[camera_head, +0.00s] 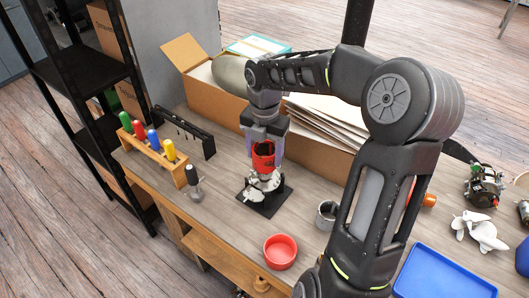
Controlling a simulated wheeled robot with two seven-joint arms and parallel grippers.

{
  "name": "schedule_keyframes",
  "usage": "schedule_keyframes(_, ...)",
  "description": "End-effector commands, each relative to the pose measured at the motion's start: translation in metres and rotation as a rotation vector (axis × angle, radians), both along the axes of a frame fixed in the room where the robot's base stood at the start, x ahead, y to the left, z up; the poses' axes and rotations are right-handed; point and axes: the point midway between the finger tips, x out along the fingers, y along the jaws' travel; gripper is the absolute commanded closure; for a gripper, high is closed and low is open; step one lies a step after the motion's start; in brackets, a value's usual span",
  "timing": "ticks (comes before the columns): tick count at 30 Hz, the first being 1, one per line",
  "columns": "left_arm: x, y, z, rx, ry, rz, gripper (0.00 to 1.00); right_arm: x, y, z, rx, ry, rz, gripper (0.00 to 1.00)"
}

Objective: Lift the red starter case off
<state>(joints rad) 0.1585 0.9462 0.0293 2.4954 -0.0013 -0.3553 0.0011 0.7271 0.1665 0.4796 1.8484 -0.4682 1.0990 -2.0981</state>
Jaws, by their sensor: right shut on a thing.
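The red starter case (263,162) is a short red cylinder, with a dark opening on its near side. My right gripper (264,150) reaches down from above and is shut on it, with a finger on each side. The case is directly above a silver metal part (265,181) that stands on a dark square plate (273,204). I cannot tell whether the case still touches the metal part. My left gripper is not in view.
A red bowl (281,252) and a grey cup (327,214) stand in front. Screwdrivers in a wooden rack (158,152) are at left. A blue tray (446,275) lies at right. An open cardboard box (322,132) with papers stands behind.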

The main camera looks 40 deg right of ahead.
Motion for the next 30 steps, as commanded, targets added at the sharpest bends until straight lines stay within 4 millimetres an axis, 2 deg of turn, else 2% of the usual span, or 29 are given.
schedule_keyframes(16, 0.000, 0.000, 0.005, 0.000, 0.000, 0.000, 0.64, 0.001, 0.000, 0.006, -0.001, -0.003, 0.001, 1.00)
schedule_keyframes(30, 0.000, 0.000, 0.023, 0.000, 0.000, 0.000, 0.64, 0.001, 0.000, 0.027, -0.001, -0.003, 0.001, 1.00)
